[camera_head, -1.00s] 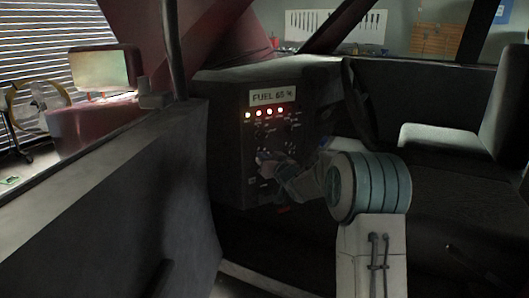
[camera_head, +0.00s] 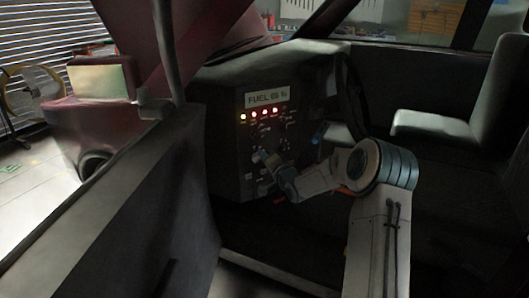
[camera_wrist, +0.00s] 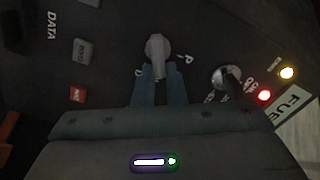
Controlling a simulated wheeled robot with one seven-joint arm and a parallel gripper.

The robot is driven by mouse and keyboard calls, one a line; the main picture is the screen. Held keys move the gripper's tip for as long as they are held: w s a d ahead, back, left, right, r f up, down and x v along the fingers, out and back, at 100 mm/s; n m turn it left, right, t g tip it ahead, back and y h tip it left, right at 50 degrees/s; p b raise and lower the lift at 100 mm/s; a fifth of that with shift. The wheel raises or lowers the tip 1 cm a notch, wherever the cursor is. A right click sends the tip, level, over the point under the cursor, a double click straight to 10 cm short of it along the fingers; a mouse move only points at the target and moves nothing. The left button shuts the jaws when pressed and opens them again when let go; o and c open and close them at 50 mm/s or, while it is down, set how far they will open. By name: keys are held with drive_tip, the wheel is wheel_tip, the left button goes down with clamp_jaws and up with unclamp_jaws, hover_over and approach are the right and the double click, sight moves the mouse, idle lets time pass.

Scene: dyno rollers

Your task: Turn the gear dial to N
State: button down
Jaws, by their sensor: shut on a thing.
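The gear dial (camera_wrist: 157,50) is a light grey knob on the dark dash panel, with letters printed around it; a "P" shows to its right and another letter lower left. The "N" mark cannot be made out. My gripper (camera_wrist: 160,75) is shut on the dial, its two blue-grey fingers reaching it from below in the wrist view. In the head view my gripper (camera_head: 268,160) is at the lower part of the panel, small and dark, and the dial is mostly hidden there.
A second knob (camera_wrist: 226,78) sits right of the dial, near lit red and amber lamps. A red button (camera_wrist: 78,94) and a grey button (camera_wrist: 83,50) lie left.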

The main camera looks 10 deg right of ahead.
drive_tip(key=shift+s+a+f+m+p, duration=0.1)
drive_tip(key=shift+a+f+m+p, duration=0.1)
drive_tip(key=shift+f+m+p, duration=0.3)
drive_tip(key=shift+m, duration=0.3)
drive_tip(key=c, duration=1.6)
unclamp_jaws()
drive_tip(key=shift+o, duration=0.6)
drive_tip(key=shift+a+r, duration=0.1)
drive_tip(key=shift+a, duration=0.05)
drive_tip(key=p+v, duration=0.1)
drive_tip(key=v, duration=1.2)
drive_tip(key=shift+s+d, duration=0.25)
drive_tip(key=shift+s, duration=0.1)
drive_tip(key=shift+r, duration=0.15)
